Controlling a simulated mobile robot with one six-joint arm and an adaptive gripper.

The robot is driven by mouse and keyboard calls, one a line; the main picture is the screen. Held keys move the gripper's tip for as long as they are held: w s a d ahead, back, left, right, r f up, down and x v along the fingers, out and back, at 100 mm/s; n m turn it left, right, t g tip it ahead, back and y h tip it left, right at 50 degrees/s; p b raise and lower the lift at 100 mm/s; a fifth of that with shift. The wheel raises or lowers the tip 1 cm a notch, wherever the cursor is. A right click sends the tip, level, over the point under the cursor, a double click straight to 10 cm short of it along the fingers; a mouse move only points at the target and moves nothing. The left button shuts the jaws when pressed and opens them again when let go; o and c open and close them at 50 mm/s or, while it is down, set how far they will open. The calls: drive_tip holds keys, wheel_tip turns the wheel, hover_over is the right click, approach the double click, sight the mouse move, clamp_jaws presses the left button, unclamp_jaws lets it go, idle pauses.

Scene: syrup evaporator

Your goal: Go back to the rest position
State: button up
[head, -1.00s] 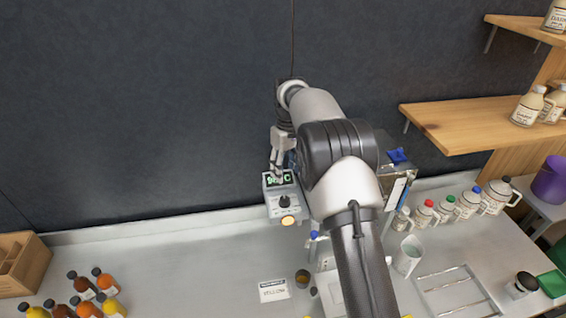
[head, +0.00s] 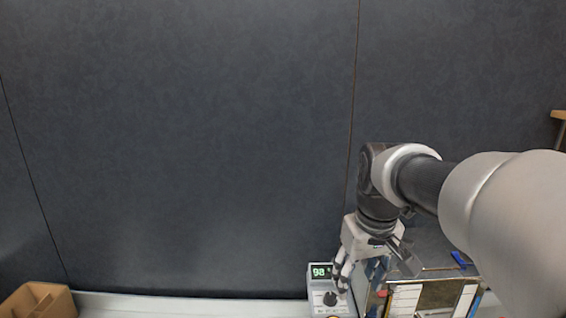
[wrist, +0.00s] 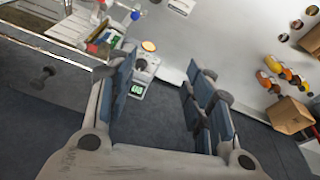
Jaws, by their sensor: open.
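My gripper (head: 345,268) is open and empty in the head view, with its fingers pointing down close to the small control box (head: 320,288) with a green-lit display. In the wrist view, the two finger pads of my gripper (wrist: 163,85) stand wide apart with nothing held between them. The control box (wrist: 141,76) shows between and beyond the fingers there, with its dark knob and an orange-lit button. Whether a finger touches the box cannot be told.
The metal-framed evaporator (head: 432,292) stands right of the control box, close beneath my arm. Several amber bottles (wrist: 272,66) stand near that crate (wrist: 289,115) in the wrist view. The dark wall (head: 180,150) is bare.

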drive_tip(key=s+f+m+t+b, duration=0.1)
drive_tip(key=s+f, duration=0.4)
drive_tip(key=s, duration=0.6)
drive_tip(key=s+f+m+t+b, duration=0.1)
drive_tip(key=s+f+b, duration=0.3)
drive_tip(key=s, duration=0.7)
drive_tip(key=shift+f, duration=0.55)
